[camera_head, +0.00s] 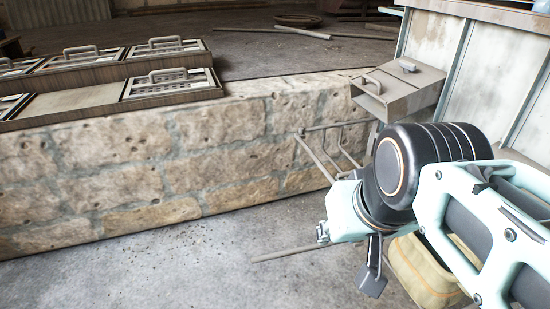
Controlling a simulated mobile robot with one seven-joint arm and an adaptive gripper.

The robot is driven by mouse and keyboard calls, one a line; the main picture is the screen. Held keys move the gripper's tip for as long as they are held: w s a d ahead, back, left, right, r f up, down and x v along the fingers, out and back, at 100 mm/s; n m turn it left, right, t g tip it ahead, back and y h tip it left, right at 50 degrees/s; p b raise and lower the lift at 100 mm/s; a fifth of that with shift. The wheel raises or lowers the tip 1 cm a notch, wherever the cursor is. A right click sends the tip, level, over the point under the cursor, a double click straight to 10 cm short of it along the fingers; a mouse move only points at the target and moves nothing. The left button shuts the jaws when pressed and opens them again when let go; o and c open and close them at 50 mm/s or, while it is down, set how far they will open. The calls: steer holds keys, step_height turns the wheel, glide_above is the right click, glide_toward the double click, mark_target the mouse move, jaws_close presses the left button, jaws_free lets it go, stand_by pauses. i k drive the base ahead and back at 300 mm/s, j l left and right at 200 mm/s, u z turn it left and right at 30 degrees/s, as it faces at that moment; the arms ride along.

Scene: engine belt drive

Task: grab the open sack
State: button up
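A beige cloth thing with a yellowish stripe, which looks like the sack (424,270), stands on the floor at the lower right. My arm covers its upper part and right side, so I cannot see whether its mouth is open. My gripper (371,281) points down just left of the sack in the picture. Only one dark finger pad shows clearly, and the rest is hidden by the wrist. I cannot tell whether it is open or touches the sack.
A low stone wall (150,170) runs across the left and middle. Grey trays with handles (168,84) lie on it. A metal box (402,88) and a thin metal rack (335,150) are beside my arm. A rod (290,252) lies low near my gripper. The floor at lower left is clear.

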mark_target(419, 269)
steer(key=i+j+z, duration=0.45)
steer(key=k+l+u, duration=0.1)
steer(key=l+u, duration=0.35)
steer(key=j+z, duration=0.1)
steer(key=z, duration=1.4)
steer(key=j+z, duration=0.25)
steer(key=z, duration=0.25)
steer(key=i+j, duration=0.05)
